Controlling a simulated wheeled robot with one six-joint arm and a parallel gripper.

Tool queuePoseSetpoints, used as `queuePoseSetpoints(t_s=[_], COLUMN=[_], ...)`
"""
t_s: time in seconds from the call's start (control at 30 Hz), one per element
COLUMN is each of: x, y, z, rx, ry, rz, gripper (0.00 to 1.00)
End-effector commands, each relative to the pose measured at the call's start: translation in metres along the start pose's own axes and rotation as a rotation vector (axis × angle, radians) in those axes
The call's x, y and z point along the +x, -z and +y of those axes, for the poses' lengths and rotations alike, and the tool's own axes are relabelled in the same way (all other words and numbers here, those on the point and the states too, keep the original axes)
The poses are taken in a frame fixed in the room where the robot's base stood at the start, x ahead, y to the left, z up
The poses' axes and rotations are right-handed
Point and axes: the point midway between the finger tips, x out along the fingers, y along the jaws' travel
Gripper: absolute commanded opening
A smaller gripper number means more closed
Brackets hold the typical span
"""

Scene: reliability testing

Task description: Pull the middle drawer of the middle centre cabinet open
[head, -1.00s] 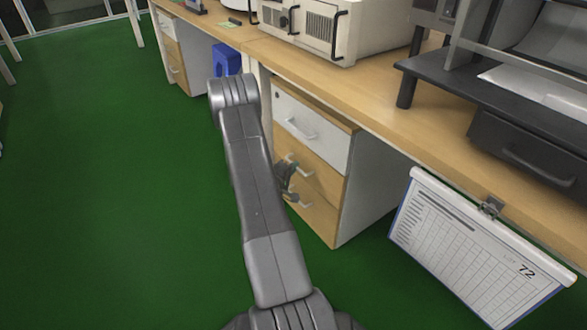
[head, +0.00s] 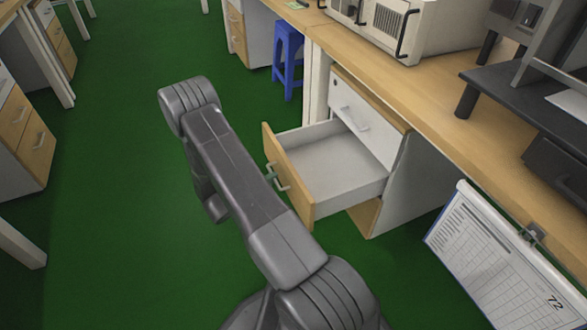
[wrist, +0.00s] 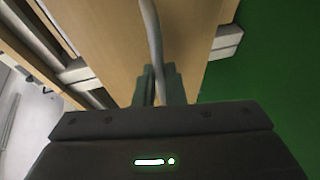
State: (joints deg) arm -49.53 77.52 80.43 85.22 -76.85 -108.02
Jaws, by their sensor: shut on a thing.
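The middle centre cabinet (head: 409,183) stands under the bench, with a white top drawer (head: 362,119). Its middle drawer (head: 290,178) stands far out, and its empty white inside shows. The wooden front of this drawer also shows in the wrist view (wrist: 195,45). My gripper (wrist: 157,85) is shut on the drawer's curved metal handle (wrist: 153,35). In the head view, the handle (head: 282,180) shows on the drawer front, and my arm hides most of the gripper. The bottom drawer (head: 365,216) is mostly hidden under the open one.
A blue stool (head: 288,55) stands beyond the cabinet. A clipboard with a chart (head: 490,260) hangs at the bench edge on the right. Another drawer cabinet (head: 25,130) stands at the far left. Green floor (head: 115,130) is clear between the rows.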

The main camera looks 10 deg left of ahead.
Motion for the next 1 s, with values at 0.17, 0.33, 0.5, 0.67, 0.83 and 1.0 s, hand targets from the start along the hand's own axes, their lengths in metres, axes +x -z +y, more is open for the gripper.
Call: queuePoseSetpoints(t_s=[0.17, 0.33, 0.5, 0.67, 0.83, 1.0], x=[-0.032, -0.046, -0.051, -0.051, -0.051, -0.051], y=[0.013, 0.019, 0.021, 0.021, 0.021, 0.021], z=[-0.006, -0.01, -0.011, -0.011, -0.011, -0.011], rx=[0.0, 0.0, -0.001, 0.0, 0.0, 0.0], ry=[0.0, 0.001, 0.0, 0.0, 0.0, 0.0], rz=[0.002, 0.0, -0.002, -0.002, -0.001, -0.001], gripper=[0.0, 0.0, 0.0, 0.0, 0.14, 0.32])
